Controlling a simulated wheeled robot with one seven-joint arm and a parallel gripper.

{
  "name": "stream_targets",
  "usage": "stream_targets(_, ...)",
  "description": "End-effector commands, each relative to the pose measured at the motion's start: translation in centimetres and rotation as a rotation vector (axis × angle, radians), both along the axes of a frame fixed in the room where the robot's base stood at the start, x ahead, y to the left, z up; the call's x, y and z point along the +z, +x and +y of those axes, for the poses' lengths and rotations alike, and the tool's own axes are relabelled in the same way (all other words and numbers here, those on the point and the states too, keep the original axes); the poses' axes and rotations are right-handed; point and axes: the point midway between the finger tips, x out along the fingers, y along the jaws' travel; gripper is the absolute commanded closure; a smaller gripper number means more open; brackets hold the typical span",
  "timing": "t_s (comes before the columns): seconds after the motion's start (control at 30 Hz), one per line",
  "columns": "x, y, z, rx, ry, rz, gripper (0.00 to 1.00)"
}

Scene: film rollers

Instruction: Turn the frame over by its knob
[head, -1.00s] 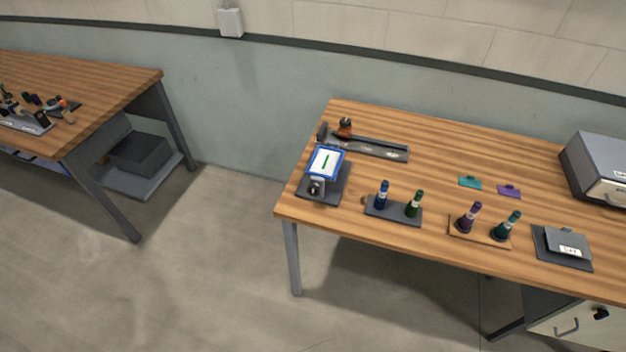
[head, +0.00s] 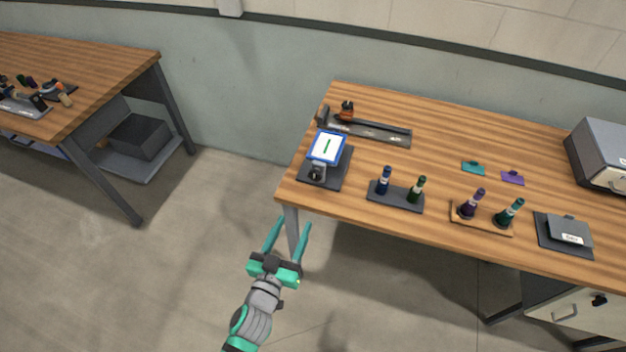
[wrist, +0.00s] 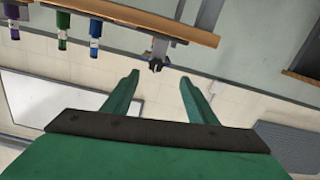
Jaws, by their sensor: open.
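The frame (head: 326,147) is a blue-bordered white panel with a green mark, held tilted on a stand over a dark base plate (head: 337,176) at the table's left end. Its knob (head: 317,173) is the dark round piece at the front, below the panel. The knob also shows in the wrist view (wrist: 156,65), beyond my fingertips; the panel face is hidden there. My gripper (head: 291,223) is open and empty, in front of the table's left front corner, short of the frame and knob. In the wrist view its green fingers (wrist: 158,85) are spread apart.
A dark rail with an orange-brown piece (head: 346,111) lies behind the frame. A holder with blue and green rollers (head: 396,197) stands to its right, then a tray with purple and teal rollers (head: 482,219). The floor before the table is open.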

Motion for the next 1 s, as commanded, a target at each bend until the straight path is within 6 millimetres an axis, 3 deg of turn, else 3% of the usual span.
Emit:
stream_targets(0.1,1.0,3.0,-1.3,-0.007,-0.058,-0.009,0.48)
stream_targets(0.2,1.5,4.3,-1.9,-0.008,-0.091,-0.011,0.48)
stream_targets(0.47,1.8,6.0,-2.5,-0.006,-0.11,-0.011,0.48)
stream_targets(1.0,1.7,11.9,-4.5,-0.009,-0.108,-0.011,0.48)
